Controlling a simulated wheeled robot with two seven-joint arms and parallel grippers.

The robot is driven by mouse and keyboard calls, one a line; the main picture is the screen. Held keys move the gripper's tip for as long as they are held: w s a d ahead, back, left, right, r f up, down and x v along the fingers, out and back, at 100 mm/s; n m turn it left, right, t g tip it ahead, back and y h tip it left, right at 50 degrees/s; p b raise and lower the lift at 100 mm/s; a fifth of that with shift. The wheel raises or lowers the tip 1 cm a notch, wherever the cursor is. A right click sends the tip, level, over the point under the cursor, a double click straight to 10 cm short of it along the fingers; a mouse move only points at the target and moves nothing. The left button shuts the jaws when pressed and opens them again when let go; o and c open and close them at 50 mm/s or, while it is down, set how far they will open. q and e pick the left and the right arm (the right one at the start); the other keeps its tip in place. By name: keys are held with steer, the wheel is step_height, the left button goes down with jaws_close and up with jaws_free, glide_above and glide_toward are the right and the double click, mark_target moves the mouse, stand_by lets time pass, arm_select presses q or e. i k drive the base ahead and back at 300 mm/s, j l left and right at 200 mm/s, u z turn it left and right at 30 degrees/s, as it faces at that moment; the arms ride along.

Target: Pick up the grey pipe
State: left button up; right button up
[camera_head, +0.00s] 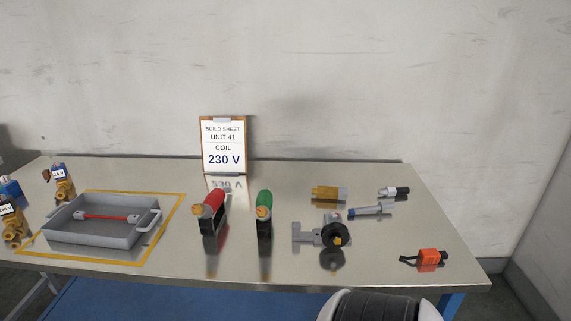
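A short blue-grey pipe (368,210), the likeliest match for the grey pipe, lies on the right part of the metal table (205,270). It has a wider collar at its left end and lies tilted slightly up to the right. Its left end is close to a grey fitting with a black round part (331,235); I cannot tell whether they touch. Neither of my grippers is in view. A white and black rounded part, probably my own, shows at the bottom edge, right of centre.
A brass block (328,193), a black-and-grey piece (394,192) and an orange block (430,258) lie around the pipe. Red (210,213) and green (264,210) handled items stand mid-table. A grey tray (90,236) holding a red rod is left. A sign (224,145) stands behind.

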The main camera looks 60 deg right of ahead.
mark_target(381, 207)
steer(key=z, duration=2.65)
